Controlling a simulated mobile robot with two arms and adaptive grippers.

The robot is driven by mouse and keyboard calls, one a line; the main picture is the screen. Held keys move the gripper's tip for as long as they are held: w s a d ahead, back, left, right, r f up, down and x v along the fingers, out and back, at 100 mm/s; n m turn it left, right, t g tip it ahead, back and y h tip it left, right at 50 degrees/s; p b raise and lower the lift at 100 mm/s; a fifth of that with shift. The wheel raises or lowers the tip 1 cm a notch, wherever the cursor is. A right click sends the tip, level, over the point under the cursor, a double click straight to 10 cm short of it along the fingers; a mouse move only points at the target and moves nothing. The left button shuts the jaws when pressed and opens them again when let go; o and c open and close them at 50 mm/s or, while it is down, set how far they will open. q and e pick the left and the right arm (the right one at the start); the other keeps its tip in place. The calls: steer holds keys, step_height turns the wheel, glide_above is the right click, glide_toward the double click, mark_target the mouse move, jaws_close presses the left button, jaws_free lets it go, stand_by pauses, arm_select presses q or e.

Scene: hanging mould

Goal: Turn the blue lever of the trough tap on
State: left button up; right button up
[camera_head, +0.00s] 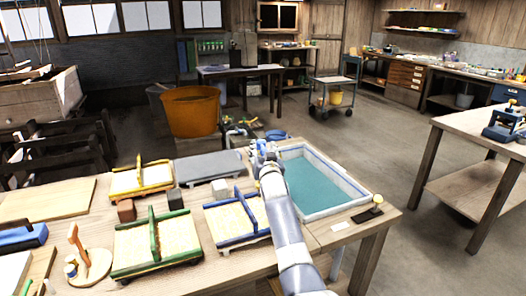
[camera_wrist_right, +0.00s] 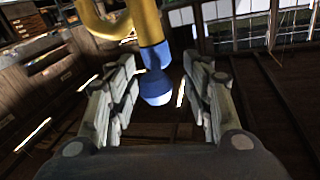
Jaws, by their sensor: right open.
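The trough (camera_head: 352,190) is a pale basin with blue-green water at the right end of the workbench. My right arm reaches over the bench to the trough's far left corner, with the right gripper (camera_head: 263,150) there. In the right wrist view the tap (camera_wrist_right: 148,18) is a yellow, brass-like curved body. Its blue lever (camera_wrist_right: 155,72) has a rounded end and sits between the two fingers of the open right gripper (camera_wrist_right: 165,100), apparently with gaps on both sides. In the head view the tap cannot be made out clearly behind the gripper. My left gripper is not in view.
Framed moulds with yellow (camera_head: 127,181), green (camera_head: 118,270) and blue (camera_head: 222,242) rims stand on the bench left of my arm. An orange tub (camera_head: 192,112) stands beyond.

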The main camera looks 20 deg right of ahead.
steer(key=shift+s+f, duration=0.1)
steer(key=shift+s+a+f, duration=0.1)
steer(key=shift+s, duration=0.4)
steer(key=v, duration=1)
steer(key=shift+s, duration=0.4)
steer(key=shift+a, duration=0.1)
